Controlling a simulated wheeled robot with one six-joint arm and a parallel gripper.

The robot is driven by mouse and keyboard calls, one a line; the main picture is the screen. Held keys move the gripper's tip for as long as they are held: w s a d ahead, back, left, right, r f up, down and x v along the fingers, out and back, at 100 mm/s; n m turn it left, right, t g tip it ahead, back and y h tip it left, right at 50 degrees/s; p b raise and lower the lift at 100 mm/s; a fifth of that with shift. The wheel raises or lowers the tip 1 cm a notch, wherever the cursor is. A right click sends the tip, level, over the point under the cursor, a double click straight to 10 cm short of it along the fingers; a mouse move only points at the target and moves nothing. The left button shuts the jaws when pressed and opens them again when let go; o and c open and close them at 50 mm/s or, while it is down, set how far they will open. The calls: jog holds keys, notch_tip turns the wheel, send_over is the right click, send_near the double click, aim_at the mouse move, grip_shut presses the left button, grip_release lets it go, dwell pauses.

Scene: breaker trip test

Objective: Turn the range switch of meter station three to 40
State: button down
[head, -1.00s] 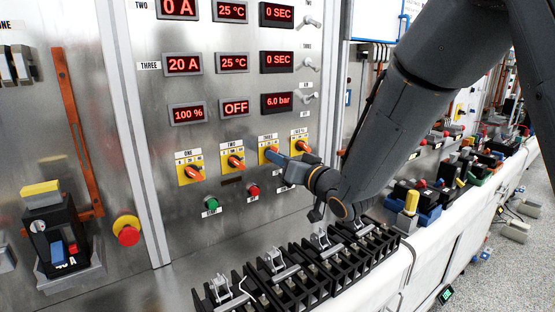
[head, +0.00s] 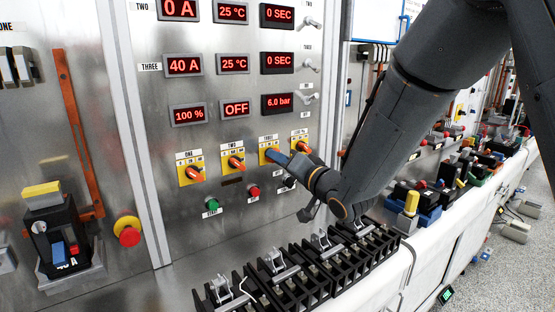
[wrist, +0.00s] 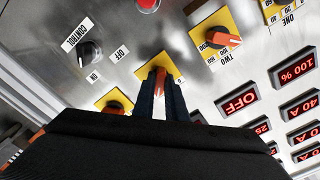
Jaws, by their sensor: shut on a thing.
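The range switch of station three has a yellow plate (head: 264,159) labelled THREE and an orange knob, mostly covered by my gripper (head: 273,153) in the head view. In the wrist view my gripper (wrist: 161,84) has its two dark fingers shut around the orange knob (wrist: 160,72) of the switch, one on each side. The knob's pointer and the plate's scale marks are too covered to read. The station three current display (head: 183,66) reads 40 A.
Switch one (head: 194,174) and switch two (head: 236,163) sit to the left, and a fourth switch (head: 302,143) close on the right. Green (head: 212,204) and red (head: 254,191) buttons are below. Black terminal blocks (head: 300,268) stand on the bench under my arm.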

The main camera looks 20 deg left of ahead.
jog(key=c, duration=1.8)
grip_release()
jog(key=b+v, duration=0.2)
jog(key=v, duration=0.6)
